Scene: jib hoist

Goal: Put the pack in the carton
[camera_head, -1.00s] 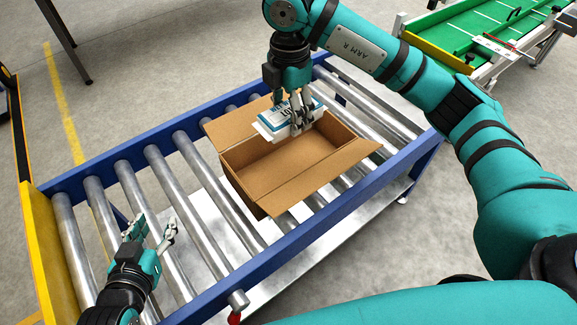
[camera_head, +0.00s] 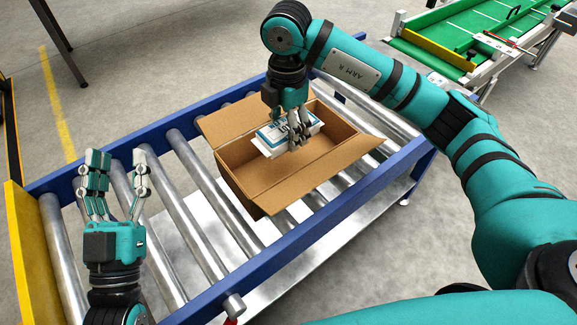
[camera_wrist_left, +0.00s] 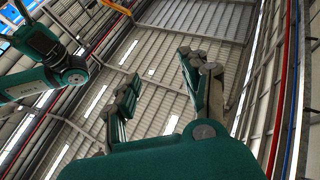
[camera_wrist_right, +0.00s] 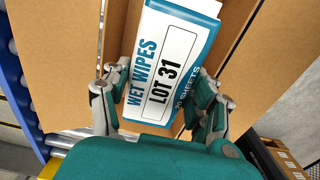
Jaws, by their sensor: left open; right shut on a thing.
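My left gripper (camera_head: 118,168) is open and empty above the rollers, left of the carton. In the left wrist view its fingers (camera_wrist_left: 160,90) point up at the roof.
The roller conveyor (camera_head: 190,163) has blue side rails and a yellow end plate (camera_head: 36,258). A green belt conveyor (camera_head: 478,28) stands at the back right. A table leg (camera_head: 62,45) shows at the back left. Rollers left of the carton are bare.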

